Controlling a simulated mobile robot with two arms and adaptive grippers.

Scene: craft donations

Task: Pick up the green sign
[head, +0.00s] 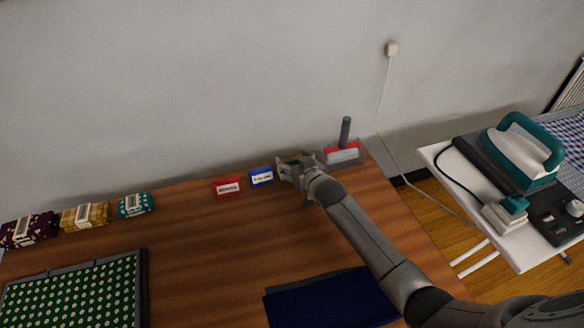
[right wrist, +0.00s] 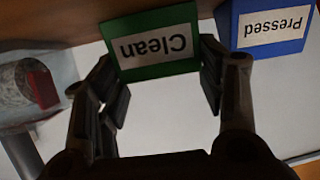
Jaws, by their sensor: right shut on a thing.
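The green sign (right wrist: 158,44) reads "Clean" on a pale label and appears upside down in the right wrist view. My right gripper (right wrist: 160,72) is shut on it, with a finger against each side. In the head view the right gripper (head: 291,170) is at the back of the table, and only a little green of the sign (head: 291,161) shows between its fingers. I cannot tell whether the sign touches the table. My left gripper is in neither view.
A blue sign (head: 261,176) reading "Pressed" stands close beside the gripper, then a red sign (head: 228,188). A lint roller (head: 342,152) stands at the back right. Folded cloth bundles (head: 85,215) lie at left. An ironing board (head: 480,225) holds an iron (head: 522,155). The table's middle (head: 215,250) is clear.

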